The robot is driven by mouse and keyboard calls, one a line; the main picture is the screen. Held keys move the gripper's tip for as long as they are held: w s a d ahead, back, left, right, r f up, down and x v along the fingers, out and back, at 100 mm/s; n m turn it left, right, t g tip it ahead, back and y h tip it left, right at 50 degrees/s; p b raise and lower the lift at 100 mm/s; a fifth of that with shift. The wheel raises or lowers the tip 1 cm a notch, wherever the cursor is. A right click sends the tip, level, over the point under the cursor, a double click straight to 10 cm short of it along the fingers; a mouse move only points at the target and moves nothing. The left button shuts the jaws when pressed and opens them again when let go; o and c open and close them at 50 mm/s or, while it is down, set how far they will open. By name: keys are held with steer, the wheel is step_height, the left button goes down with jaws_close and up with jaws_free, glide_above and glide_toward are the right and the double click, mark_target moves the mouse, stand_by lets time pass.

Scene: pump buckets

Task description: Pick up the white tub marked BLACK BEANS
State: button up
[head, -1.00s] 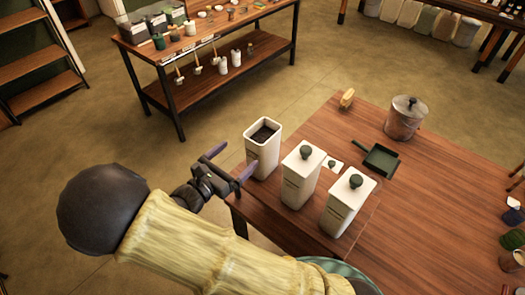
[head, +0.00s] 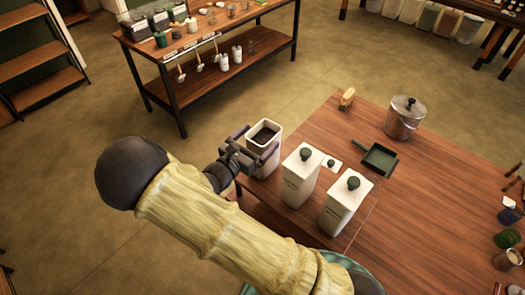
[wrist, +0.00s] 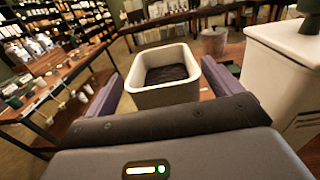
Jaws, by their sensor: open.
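An open white tub (head: 264,160) with dark contents stands upright at the table's left corner; it also shows in the wrist view (wrist: 163,98). Two similar white tubs, the middle one (head: 299,180) and the right one (head: 342,212), have lids with dark green knobs. Labels are too small to read, so I cannot tell which says BLACK BEANS. My gripper (head: 257,143) is open, with its fingers on either side of the open tub near its upper part. In the wrist view a gap shows beside the tub; contact is not clear.
A small white lid-like piece with a dark knob (head: 331,164) shows behind the lidded tubs. A green dustpan (head: 379,159), a metal canister (head: 404,118) and a brush (head: 347,97) stand or lie farther back on the wooden table (head: 420,210). The table's middle right is clear.

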steer(key=x, duration=0.3)
steer(key=shift+s+d+p, duration=0.1)
steer(key=shift+d+p, duration=0.15)
steer(key=shift+p, duration=0.05)
steer(key=shift+s+a, duration=0.1)
steer(key=shift+s, duration=0.05)
steer(key=shift+c, duration=0.2)
steer(key=shift+r, duration=0.1)
jaws_close()
steer(key=shift+r, duration=0.15)
